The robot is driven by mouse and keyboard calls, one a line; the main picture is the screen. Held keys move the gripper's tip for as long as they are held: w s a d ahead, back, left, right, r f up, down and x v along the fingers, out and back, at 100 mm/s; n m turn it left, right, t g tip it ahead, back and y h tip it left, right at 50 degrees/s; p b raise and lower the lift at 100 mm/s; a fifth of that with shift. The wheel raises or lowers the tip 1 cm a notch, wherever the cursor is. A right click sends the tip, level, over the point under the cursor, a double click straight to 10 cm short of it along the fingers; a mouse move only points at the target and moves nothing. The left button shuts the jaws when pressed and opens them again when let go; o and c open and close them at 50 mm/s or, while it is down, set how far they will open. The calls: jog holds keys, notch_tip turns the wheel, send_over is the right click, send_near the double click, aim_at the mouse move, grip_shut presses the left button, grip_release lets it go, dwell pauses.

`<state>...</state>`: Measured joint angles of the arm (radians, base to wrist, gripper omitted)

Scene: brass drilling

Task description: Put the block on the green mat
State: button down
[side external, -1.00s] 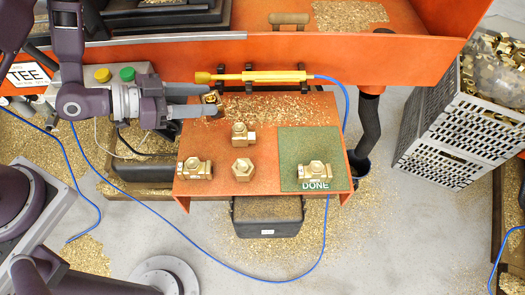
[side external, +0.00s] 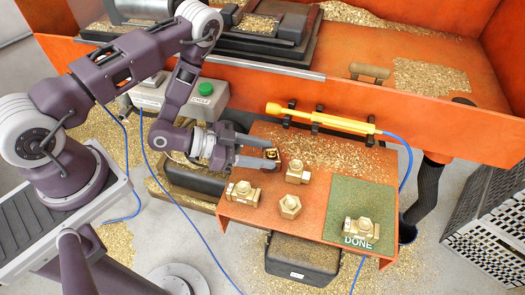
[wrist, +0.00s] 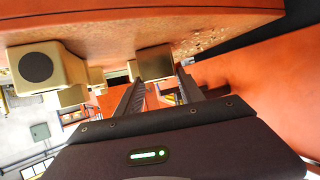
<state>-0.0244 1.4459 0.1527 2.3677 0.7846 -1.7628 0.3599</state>
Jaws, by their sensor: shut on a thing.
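My gripper (side external: 268,153) is over the far left part of the orange table, shut on a small brass block (side external: 271,154). The fingers partly hide this block. In the wrist view a brass block (wrist: 154,61) shows at the fingertips (wrist: 160,88). I cannot tell whether the held block touches the table. The green mat (side external: 356,196), marked DONE, lies at the table's right end, apart from my gripper. One brass fitting (side external: 362,229) with a hex top stands on the mat's near part.
Brass chips cover the table's far part. The mat's far half is clear.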

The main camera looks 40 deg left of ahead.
jog(key=c, duration=0.7)
grip_release()
jog(key=shift+o, duration=0.3)
jog(key=v, duration=0.4)
jog(key=shift+r, duration=0.15)
